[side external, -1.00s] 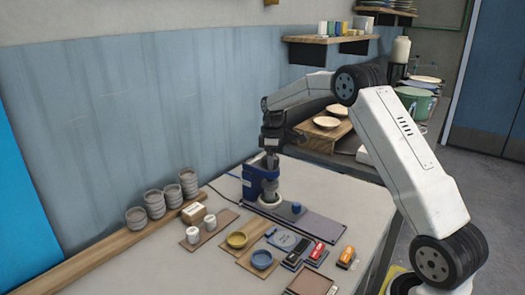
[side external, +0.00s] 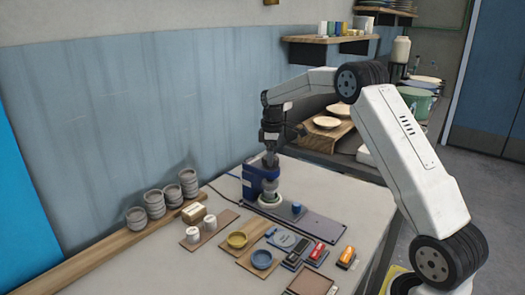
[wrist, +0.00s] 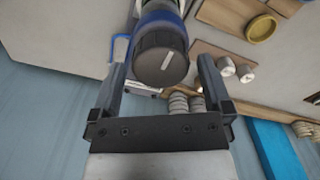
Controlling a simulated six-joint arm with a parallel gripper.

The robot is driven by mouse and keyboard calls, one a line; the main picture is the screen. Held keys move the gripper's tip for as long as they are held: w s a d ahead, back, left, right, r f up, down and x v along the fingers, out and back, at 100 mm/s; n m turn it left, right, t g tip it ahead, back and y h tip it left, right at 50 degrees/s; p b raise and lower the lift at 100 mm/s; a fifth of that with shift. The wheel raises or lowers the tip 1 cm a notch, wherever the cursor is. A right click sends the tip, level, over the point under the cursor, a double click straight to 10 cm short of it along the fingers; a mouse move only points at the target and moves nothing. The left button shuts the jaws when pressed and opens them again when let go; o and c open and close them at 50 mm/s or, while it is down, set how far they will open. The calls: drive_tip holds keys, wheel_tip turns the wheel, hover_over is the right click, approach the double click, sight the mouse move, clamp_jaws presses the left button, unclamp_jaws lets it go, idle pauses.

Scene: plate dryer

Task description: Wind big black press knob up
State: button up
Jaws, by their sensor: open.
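The big black press knob (wrist: 162,58) has a ribbed rim and a white line on its face. It sits on top of the blue press (side external: 255,180), which stands on a grey base plate (side external: 318,225). In the wrist view, my gripper (wrist: 160,66) is open, with one finger on each side of the knob and visible gaps between. In the side view, my gripper (side external: 269,146) points down just above the press. The knob is small and partly hidden there, so its height relative to the fingertips is hard to tell.
Stacked grey bowls (side external: 157,205) stand on the wooden strip by the wall. White cups (side external: 193,234), a yellow dish (side external: 237,239), a blue dish (side external: 261,259) and small red and orange items lie in front. A blue button (side external: 296,208) sits on the base plate.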

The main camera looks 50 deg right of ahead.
drive_tip(key=shift+r, duration=2.95)
drive_tip(key=shift+a, duration=0.15)
drive_tip(key=s+a+f+m, duration=0.1)
drive_tip(key=s+a+f, duration=0.15)
drive_tip(key=a, duration=0.25)
drive_tip(key=s+a+f+m+t, duration=0.1)
drive_tip(key=s+a, duration=0.2)
drive_tip(key=a, duration=0.2)
drive_tip(key=s+a+f+m, duration=0.1)
drive_tip(key=s+a+f, duration=0.15)
drive_tip(key=a, duration=0.25)
drive_tip(key=s+a+f+m, duration=0.1)
drive_tip(key=s+a+f, duration=0.1)
drive_tip(key=s+a, duration=0.2)
drive_tip(key=s+a+f+m+t, duration=0.1)
drive_tip(key=s+a+f, duration=0.2)
drive_tip(key=s, duration=0.7)
drive_tip(key=shift+s+a+m+t, duration=0.3)
drive_tip(key=shift+a, duration=0.65)
drive_tip(key=shift+f, duration=0.1)
